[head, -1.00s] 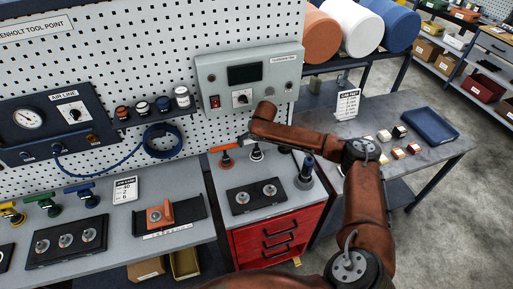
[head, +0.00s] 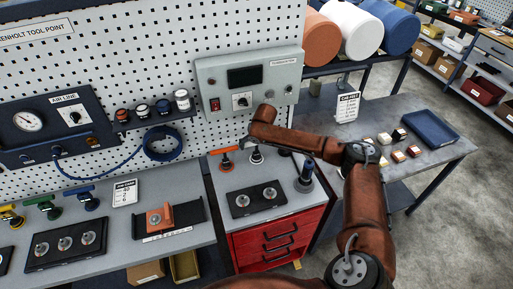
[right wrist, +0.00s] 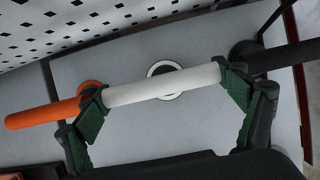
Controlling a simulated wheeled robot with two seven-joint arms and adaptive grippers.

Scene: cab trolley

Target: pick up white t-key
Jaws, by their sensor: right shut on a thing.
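The white t-key (right wrist: 165,83) has a white crossbar, which lies between the two green-padded fingers of my right gripper (right wrist: 168,98) in the right wrist view. The fingers are shut on it, one at each end of the bar. A round base with a white ring shows below the bar. In the head view the white t-key (head: 257,154) stands upright on the grey top of the red cabinet, partly behind my right arm. My right gripper is mostly hidden there. My left gripper is not in view.
An orange t-key (right wrist: 45,113) is close on the left and a black t-key (right wrist: 275,59) close on the right. The pegboard (head: 120,50) rises behind.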

